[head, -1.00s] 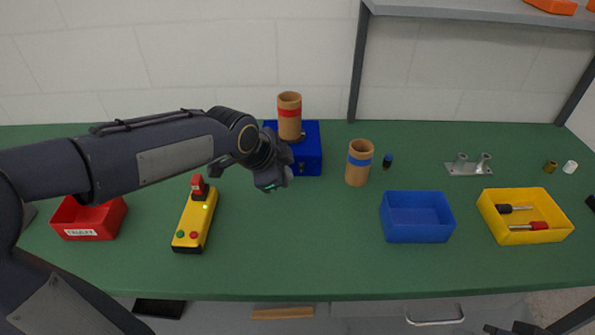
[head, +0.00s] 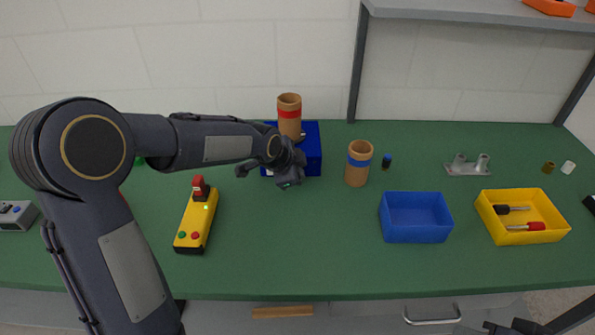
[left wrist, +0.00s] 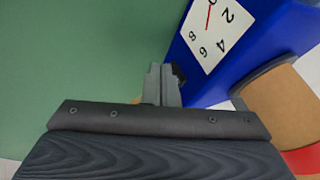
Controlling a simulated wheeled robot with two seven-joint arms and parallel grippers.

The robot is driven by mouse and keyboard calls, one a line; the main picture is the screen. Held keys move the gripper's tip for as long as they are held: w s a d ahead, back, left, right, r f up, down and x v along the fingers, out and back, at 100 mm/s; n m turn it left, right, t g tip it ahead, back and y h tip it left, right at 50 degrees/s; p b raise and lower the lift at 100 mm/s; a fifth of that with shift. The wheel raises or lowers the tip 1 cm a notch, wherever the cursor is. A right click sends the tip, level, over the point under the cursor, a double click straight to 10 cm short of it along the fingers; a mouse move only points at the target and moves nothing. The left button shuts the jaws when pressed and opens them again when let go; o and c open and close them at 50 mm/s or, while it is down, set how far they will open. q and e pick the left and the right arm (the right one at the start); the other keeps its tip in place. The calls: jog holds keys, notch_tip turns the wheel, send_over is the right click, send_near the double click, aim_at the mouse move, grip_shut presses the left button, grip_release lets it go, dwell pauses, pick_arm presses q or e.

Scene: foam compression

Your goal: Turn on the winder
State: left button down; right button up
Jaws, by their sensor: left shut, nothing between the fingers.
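A blue box (head: 312,150) stands at the back of the green table with a cardboard tube with a red band (head: 289,113) on top. In the left wrist view, the blue box (left wrist: 268,62) shows a white dial with numbers and a red needle. A yellow control box (head: 196,222) with a green button, a red button, a red top part and a lit green spot lies left of it. I cannot tell which is the winder. My left gripper (head: 290,184) is shut and empty, just in front of the blue box; contact is unclear. Dark parts of my right arm show at the bottom right.
A tube with a blue band (head: 358,164) stands right of the blue box. A blue bin (head: 416,237), a yellow bin (head: 522,237) with tools and a metal bracket (head: 467,167) are further right. A grey box (head: 14,215) sits at the left edge. The front middle is clear.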

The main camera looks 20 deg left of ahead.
pick_arm(q)
jog(key=shift+w+f+b, duration=0.2)
jog(key=shift+f+b, duration=0.1)
jog(key=shift+b, duration=0.2)
jog(key=shift+r, duration=0.25)
jog(key=shift+r+p, duration=0.1)
jog(key=shift+p, duration=0.2)
jog(key=shift+r+p, duration=0.4)
jog(key=shift+r, duration=0.35)
